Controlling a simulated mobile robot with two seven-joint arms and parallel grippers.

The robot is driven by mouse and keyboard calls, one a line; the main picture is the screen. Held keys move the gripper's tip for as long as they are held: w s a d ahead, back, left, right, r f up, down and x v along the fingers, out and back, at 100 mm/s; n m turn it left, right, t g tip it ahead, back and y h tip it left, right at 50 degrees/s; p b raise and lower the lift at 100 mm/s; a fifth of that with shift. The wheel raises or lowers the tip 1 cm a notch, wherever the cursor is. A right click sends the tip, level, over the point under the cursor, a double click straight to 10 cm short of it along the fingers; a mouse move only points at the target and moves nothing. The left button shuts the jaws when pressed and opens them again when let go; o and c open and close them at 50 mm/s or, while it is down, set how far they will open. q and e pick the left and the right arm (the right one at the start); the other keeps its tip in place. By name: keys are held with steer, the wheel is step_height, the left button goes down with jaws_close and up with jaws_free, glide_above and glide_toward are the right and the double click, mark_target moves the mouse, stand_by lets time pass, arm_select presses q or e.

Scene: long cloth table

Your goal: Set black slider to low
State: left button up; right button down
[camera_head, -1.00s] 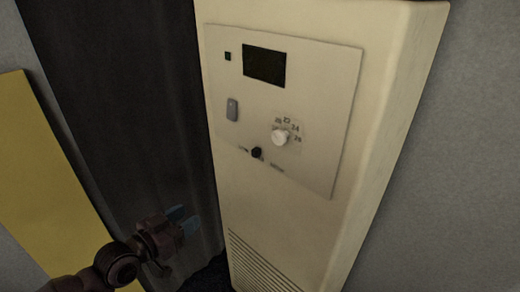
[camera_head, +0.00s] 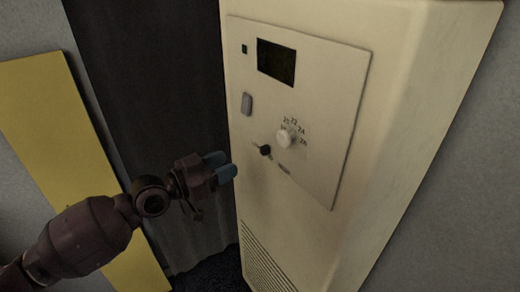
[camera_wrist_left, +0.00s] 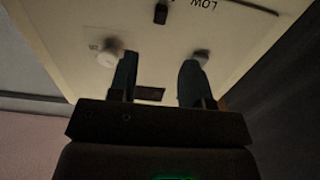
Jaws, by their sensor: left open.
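The black slider (camera_head: 265,150) is a small dark knob on the pale control panel (camera_head: 325,100), below and left of the white dial (camera_head: 285,138). Its exact place along its slot is hard to tell. In the left wrist view the black slider (camera_wrist_left: 160,13) is at the top edge, left of an upside-down LOW label (camera_wrist_left: 203,4). My left gripper (camera_head: 222,166), with blue fingertips, is open and empty, left of and slightly below the slider, apart from it. Its fingers (camera_wrist_left: 155,68) also show in the wrist view. My right gripper is not in view.
The panel also has a grey switch (camera_head: 247,104), a dark display (camera_head: 276,62) and a small black square (camera_head: 244,48). The cream cabinet (camera_head: 410,120) has a vent (camera_head: 268,264) low down. A dark curtain-like surface (camera_head: 150,80) and a yellow board (camera_head: 45,125) are left.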

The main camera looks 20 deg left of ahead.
mark_target(261, 150)
arm_select(q)
steer(key=p+x, duration=0.2)
steer(key=x, duration=0.8)
steer(key=shift+s, duration=0.1)
steer(key=shift+c, duration=0.4)
jaws_close()
